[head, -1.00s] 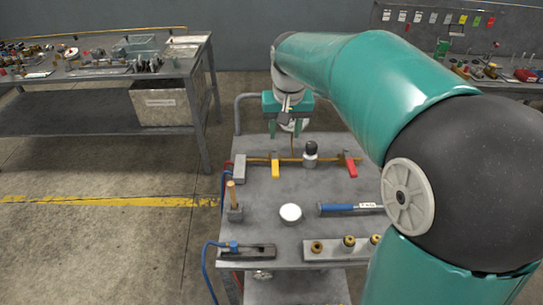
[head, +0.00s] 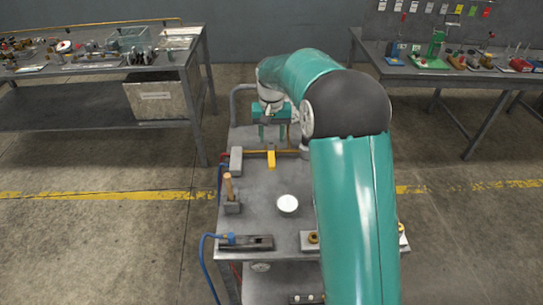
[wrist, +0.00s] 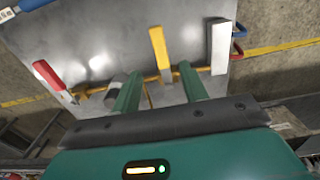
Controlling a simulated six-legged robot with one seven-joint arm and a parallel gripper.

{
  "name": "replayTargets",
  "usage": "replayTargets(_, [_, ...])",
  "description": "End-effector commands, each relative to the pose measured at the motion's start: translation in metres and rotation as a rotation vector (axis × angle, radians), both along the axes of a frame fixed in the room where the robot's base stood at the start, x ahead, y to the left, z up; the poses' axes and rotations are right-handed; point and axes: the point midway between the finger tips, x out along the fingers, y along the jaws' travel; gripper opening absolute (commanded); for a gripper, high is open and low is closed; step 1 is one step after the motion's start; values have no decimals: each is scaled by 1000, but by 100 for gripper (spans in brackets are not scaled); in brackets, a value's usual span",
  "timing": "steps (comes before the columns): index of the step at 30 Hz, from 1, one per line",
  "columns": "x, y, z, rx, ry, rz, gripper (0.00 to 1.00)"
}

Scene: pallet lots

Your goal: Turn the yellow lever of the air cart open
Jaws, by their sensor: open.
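The yellow lever (head: 271,159) sits on a brass pipe at the far end of the air cart (head: 258,190), pointing toward the near side, across the pipe. In the wrist view the yellow lever (wrist: 159,50) also lies across the pipe (wrist: 205,70). My gripper (head: 273,136) is open and empty, just beyond the pipe, with its fingers pointing down. In the wrist view my gripper's fingers (wrist: 160,70) appear to either side of the lever's line; I cannot tell any contact. A red lever (wrist: 48,75) shows left of it; my arm hides it in the head view.
A grey block (head: 236,161) with hoses ends the pipe. A wooden-handled tool (head: 229,190), a white round lid (head: 288,204) and a dark fixture (head: 246,242) stand on the cart. Benches (head: 200,85) stand left and right, with open floor between.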

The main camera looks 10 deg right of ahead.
Motion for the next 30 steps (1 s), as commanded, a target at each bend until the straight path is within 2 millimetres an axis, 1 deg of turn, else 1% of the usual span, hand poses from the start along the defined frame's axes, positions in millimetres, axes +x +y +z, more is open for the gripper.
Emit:
replayTargets(1, [-1,0,-12,0,5,0,44])
replayTargets(6, [-1,0,-46,0,5,0,44])
replayTargets(12, [-1,0,-78,0,2,0,44])
replayTargets(15, [-1,0,-88,0,1,1,44])
replayTargets(18, [-1,0,-92,0,1,1,44])
replayTargets(25, [0,0,-92,1,-1,1,44])
replayTargets(26, [0,0,-92,1,-1,1,42])
replayTargets(30, [0,0,-92,1,-1,1,14])
